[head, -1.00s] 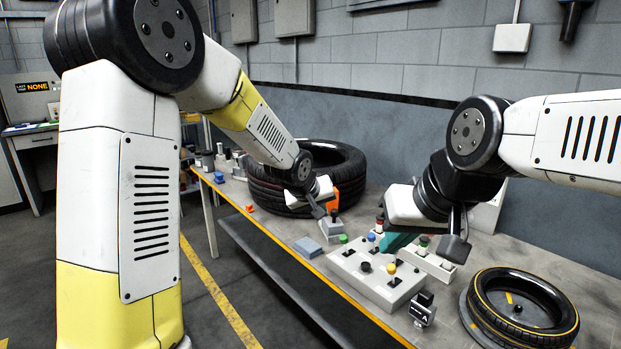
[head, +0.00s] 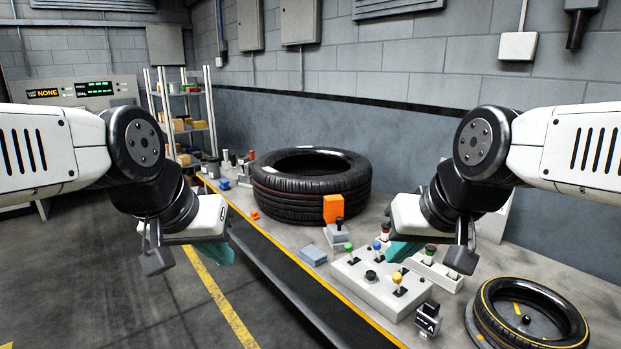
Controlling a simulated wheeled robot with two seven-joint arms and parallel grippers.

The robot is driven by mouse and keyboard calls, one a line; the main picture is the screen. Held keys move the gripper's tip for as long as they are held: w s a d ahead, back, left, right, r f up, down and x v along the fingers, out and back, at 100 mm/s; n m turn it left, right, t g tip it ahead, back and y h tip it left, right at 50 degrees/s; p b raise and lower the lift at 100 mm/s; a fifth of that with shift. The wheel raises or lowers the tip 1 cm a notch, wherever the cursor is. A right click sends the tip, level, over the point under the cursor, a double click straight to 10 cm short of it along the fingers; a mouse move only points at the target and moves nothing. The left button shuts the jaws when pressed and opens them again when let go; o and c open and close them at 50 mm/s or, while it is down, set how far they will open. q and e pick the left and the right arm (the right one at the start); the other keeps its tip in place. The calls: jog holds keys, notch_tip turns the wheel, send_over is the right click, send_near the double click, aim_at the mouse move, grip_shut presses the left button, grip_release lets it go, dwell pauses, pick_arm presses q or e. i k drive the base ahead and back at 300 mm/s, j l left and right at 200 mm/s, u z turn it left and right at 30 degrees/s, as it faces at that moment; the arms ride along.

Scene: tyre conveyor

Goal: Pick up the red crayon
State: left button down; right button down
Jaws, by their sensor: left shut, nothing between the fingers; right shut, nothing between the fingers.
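I cannot make out a red crayon for certain in the head view. A small dark red upright piece (head: 252,155) stands among small items at the far end of the bench, too small to identify. My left gripper (head: 157,260) is shut and empty, over the floor left of the bench. My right gripper (head: 461,260) is shut and empty, above the bench by the control box (head: 362,287). Its wrist and fingers hide part of the bench there.
A large tyre (head: 285,205) lies on the bench behind an orange block (head: 333,208). A smaller tyre (head: 490,318) lies at the near right. A joystick box (head: 337,236) and a grey-blue block (head: 313,255) stand between. A shelf rack (head: 209,110) stands at the back.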

aim_at(385, 237)
jog(key=z, duration=0.6)
jog(key=i+j+z, duration=0.1)
jog(key=i+j, duration=0.15)
jog(key=i+j+z, duration=0.1)
jog(key=j, duration=0.25)
jog(key=i+j+z, duration=0.1)
jog(key=i+j, duration=0.25)
jog(key=i+j+z, duration=0.1)
jog(key=j, duration=0.25)
jog(key=i+j+z, duration=0.1)
jog(key=i+j, duration=0.2)
jog(key=i+j+z, duration=0.1)
jog(key=j, duration=0.35)
jog(key=i+l, duration=0.05)
